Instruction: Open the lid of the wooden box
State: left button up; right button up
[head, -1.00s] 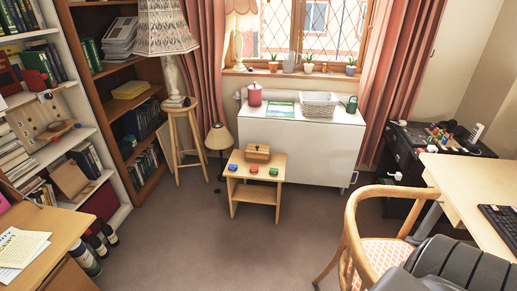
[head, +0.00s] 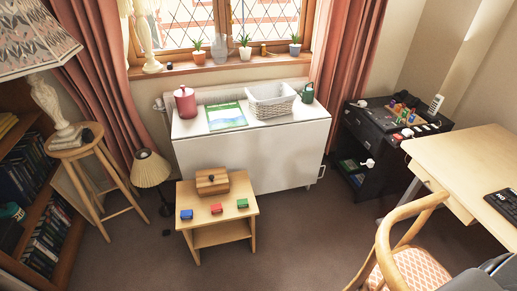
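The wooden box (head: 212,182) sits at the back of a small light-wood table (head: 246,226), left of the middle of the head view. It is brown with a darker band and has a small dark knob on top. Its lid looks closed. Neither of my grippers shows in the head view.
A white cabinet (head: 262,155) stands behind the table, with a red canister (head: 185,102) and a basket (head: 271,102) on top. A small lamp (head: 151,170) and a stool (head: 85,155) are at left. A chair (head: 400,265) and desk (head: 465,160) are at right. Carpet in front is clear.

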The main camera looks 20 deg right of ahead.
aim_at(218, 176)
jog(key=z, duration=0.35)
jog(key=i, duration=1.05)
jog(key=z, duration=0.3)
